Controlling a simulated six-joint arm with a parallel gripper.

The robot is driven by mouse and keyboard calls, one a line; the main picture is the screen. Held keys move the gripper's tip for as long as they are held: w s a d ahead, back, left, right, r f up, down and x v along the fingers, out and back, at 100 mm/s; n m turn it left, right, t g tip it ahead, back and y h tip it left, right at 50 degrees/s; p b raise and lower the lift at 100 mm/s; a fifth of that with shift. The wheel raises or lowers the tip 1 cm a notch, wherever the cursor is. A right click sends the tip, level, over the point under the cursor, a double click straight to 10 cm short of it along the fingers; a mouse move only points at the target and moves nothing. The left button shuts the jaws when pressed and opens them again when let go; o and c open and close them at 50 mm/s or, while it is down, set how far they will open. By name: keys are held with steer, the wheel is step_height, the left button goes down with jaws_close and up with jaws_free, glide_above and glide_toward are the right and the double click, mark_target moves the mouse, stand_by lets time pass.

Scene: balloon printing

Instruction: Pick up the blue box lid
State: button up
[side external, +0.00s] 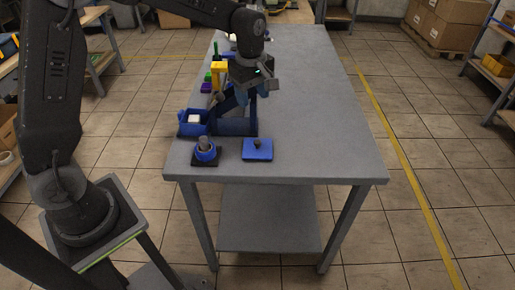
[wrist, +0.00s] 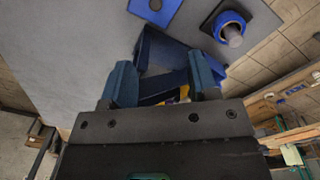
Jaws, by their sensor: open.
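The blue box lid (side external: 258,153), a flat square plate with a dark knob, lies on the near part of the grey table. In the wrist view the lid (wrist: 164,17) is at the top edge, partly cut off. My gripper (side external: 253,93) is above the table, farther back than the lid and apart from it. In the wrist view the fingers of my gripper (wrist: 163,80) are spread with nothing clearly held between them. A small blue open box (side external: 185,128) with a white item inside stands left of a larger blue structure (side external: 236,128).
A grey cylinder in a blue ring (side external: 205,151) stands on a dark base left of the lid. Yellow (side external: 218,67), purple and green items stand behind the blue structure. The table (side external: 325,140) is clear to the right.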

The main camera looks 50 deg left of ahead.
step_height(320, 180, down, 2)
steer(key=w+n, duration=0.1)
glide_above(257, 141)
step_height(257, 141, down, 9)
steer(key=shift+w+a+r, duration=0.1)
steer(key=shift+a, duration=0.05)
steer(key=shift+d+f, duration=0.15)
steer(key=shift+f, duration=1.2)
steer(key=shift+d+f, duration=0.1)
steer(key=shift+f, duration=1.2)
steer(key=c, duration=1)
